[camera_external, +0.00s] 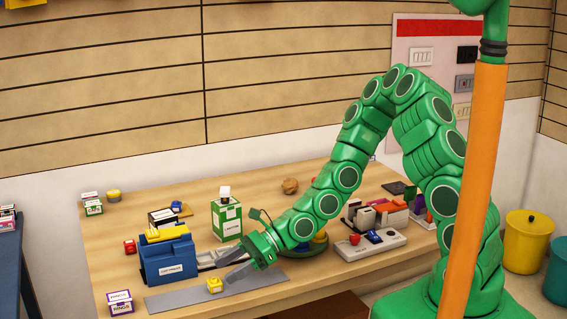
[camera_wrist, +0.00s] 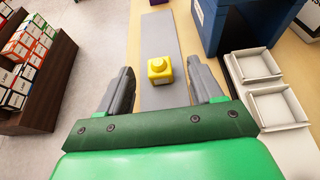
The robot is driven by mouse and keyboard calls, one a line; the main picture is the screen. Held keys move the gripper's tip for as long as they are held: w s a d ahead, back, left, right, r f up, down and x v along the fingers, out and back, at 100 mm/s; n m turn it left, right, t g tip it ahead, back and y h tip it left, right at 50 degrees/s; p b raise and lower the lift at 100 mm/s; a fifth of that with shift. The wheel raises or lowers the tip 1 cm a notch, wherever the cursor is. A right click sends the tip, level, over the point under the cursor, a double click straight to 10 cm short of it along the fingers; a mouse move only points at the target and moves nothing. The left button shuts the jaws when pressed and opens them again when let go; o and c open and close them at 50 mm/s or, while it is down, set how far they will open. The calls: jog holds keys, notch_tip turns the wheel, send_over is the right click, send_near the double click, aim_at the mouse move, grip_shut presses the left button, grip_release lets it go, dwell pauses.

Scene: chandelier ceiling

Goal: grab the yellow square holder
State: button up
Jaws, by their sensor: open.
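The yellow square holder (camera_wrist: 159,70) is a small block with a round raised top. In the wrist view it sits on a grey strip, ahead of my fingertips and between their lines. In the external view the yellow square holder (camera_external: 215,285) stands near the front edge of the table, on the grey strip (camera_external: 180,298). My gripper (camera_external: 231,266) reaches in from the right, just beside and above it. In the wrist view my gripper (camera_wrist: 160,80) has its two grey fingers wide apart with nothing between them. Nothing hides the holder.
A blue bin (camera_external: 168,259) stands just behind the holder. White trays (camera_wrist: 268,85) lie to the right in the wrist view. A green carton (camera_external: 226,220) stands further back. A dark shelf with boxes (camera_wrist: 35,75) is at the left in the wrist view, past the table edge.

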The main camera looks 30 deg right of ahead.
aim_at(209, 291)
jog(key=shift+x, duration=3.35)
jog(key=shift+s, duration=0.15)
jog(key=c, duration=1.1)
jog(key=shift+o, duration=0.2)
jog(key=shift+r, duration=0.1)
notch_tip(209, 291, up, 10)
